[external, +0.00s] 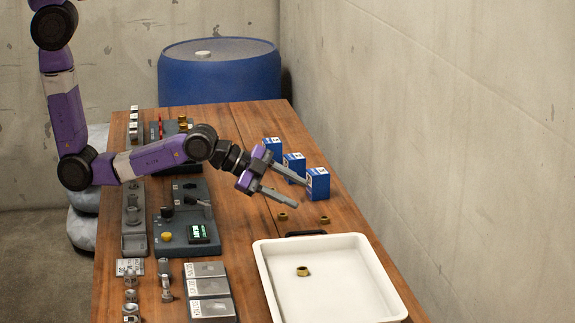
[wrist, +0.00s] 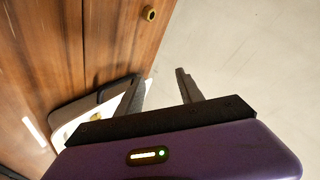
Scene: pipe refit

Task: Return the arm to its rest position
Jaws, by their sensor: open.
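My gripper (external: 287,187) hangs in the air above the wooden table (external: 237,245), left of and in front of the blue boxes. Its two fingers are apart with nothing between them. In the wrist view the fingers (wrist: 160,88) also stand apart and empty, with pale wall or floor behind them. My purple arm reaches in from the left over the table. How high the gripper is above the table is hard to tell.
A white tray (external: 265,275) holds one brass nut (external: 303,271). Two more brass nuts (external: 282,216) lie behind it. Blue boxes (external: 318,184) stand near the right edge by the wall. A dark device (external: 187,240), fittings (external: 130,297) and labelled plates (external: 209,288) fill the left side. A blue barrel (external: 220,75) stands behind.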

